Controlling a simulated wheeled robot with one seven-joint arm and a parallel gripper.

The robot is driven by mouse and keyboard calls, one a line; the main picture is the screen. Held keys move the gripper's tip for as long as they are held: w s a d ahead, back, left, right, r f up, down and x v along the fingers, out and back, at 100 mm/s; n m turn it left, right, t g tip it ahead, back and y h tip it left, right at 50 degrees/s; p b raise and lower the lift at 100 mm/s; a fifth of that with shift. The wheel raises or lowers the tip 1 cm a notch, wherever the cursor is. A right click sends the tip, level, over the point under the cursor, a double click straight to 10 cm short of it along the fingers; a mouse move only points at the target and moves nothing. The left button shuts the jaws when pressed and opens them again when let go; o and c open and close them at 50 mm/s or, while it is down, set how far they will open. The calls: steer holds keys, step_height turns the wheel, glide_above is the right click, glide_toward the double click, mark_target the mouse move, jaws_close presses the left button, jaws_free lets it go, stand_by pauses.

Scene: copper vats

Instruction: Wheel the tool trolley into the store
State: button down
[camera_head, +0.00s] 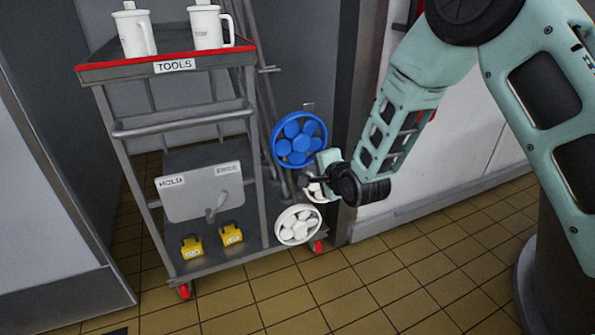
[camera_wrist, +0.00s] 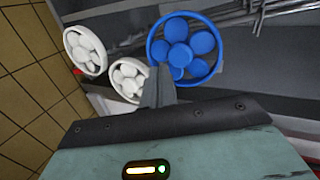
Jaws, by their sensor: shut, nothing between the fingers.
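The tool trolley (camera_head: 211,116) is a grey frame with a red-edged top tray labelled TOOLS, a horizontal bar below it, a low shelf and red castors. It stands upright at the mouth of a grey recess (camera_head: 75,75), which may be the store; no label shows there. My gripper (camera_head: 307,184) is shut and empty, just right of the trolley's frame, close to a blue handwheel (camera_head: 299,139) and white handwheels. In the wrist view its fingers (camera_wrist: 158,84) overlap the space between the blue wheel (camera_wrist: 184,48) and a white wheel (camera_wrist: 129,80). Contact cannot be told.
Two white jugs (camera_head: 207,27) stand on the top tray. A HOLD sign (camera_head: 200,190) and yellow padlocks (camera_head: 231,234) are on the low shelf. Another white wheel (camera_head: 298,225) is near its right corner. A grey panel (camera_head: 45,200) stands left. Tiled floor (camera_head: 400,290) in front is clear.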

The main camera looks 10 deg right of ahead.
mark_target(293, 152)
steer(key=shift+m+t, duration=0.5)
steer(key=shift+m, duration=0.1)
steer(key=x, duration=0.5)
steer(key=d+b+x, duration=0.1)
steer(key=x, duration=0.9)
steer(key=shift+w+d, duration=0.25)
steer(key=shift+w, duration=0.2)
